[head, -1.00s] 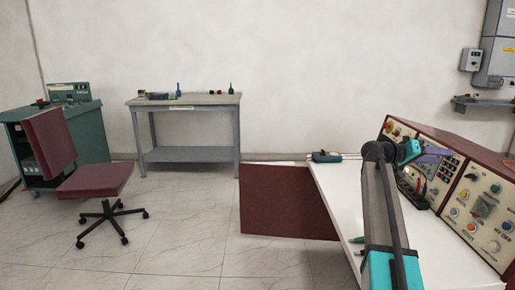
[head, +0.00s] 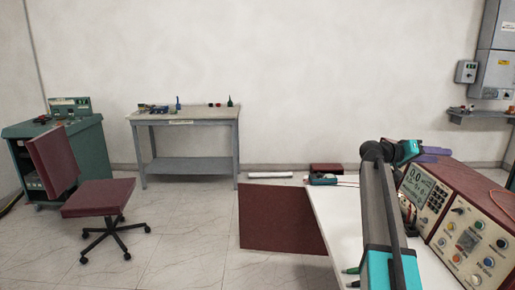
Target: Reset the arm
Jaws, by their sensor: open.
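My arm, grey with teal joints, reaches up from the bottom edge in the head view, right of the middle. It bends at the top towards the right. My gripper (head: 432,154), with purple parts, is at its end, level with the top of the control console (head: 455,205). It is open, and I see nothing held in it. The fingertips are small and their gap is hard to make out. The arm hides part of the white desk top (head: 340,225) and of the console's left end.
A meter-like device (head: 322,179) lies at the desk's far edge, and green-handled tools (head: 351,271) lie near the arm. A workbench (head: 183,122), an office chair (head: 100,197) and a green cabinet (head: 85,145) stand at left.

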